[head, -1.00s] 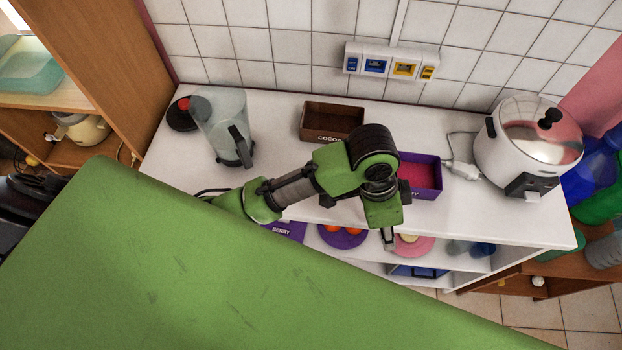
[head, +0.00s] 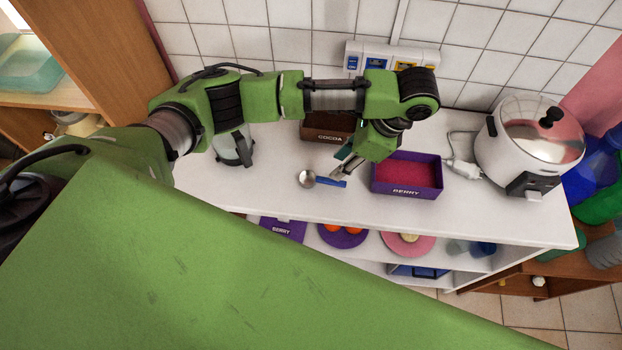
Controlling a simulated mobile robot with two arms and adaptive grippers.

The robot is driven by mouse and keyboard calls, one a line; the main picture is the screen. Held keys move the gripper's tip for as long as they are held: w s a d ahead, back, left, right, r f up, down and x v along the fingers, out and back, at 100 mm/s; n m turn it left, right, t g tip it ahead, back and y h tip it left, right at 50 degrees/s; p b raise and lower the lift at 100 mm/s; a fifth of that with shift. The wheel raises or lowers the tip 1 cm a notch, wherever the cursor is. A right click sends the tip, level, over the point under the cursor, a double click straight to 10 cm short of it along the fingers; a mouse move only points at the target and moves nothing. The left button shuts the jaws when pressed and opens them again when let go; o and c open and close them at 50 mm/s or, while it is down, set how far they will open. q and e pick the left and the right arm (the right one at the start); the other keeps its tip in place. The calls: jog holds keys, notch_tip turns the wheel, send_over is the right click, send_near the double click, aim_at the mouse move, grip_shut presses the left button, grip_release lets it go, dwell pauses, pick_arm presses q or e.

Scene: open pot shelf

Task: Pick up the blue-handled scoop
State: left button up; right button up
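The scoop (head: 307,179) lies on the white counter in front of the cocoa box, its round metal bowl to the left and its blue handle (head: 333,183) to the right. My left gripper (head: 341,174) is just above and behind the handle, its fingers pointing down and left towards it. I cannot tell whether the fingertips touch the handle, or how far apart they are. A small teal piece (head: 343,153) shows beside the gripper, partly hidden. My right gripper is not in view.
A brown cocoa box (head: 323,134) stands behind, partly hidden by my arm. A purple berry box (head: 408,191) stands close right of the gripper. A rice cooker (head: 530,145) is farther right, and a clear jug (head: 232,152) is left. The counter left of the scoop is clear.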

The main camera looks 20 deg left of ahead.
aim_at(327, 180)
pick_arm(q)
jog(key=x, duration=0.3)
jog(key=shift+f, duration=0.2)
jog(key=x, duration=0.1)
jog(key=p+x, duration=0.1)
jog(key=x, duration=0.2)
jog(key=shift+d+f, duration=0.15)
jog(key=shift+f, duration=0.6)
grip_shut()
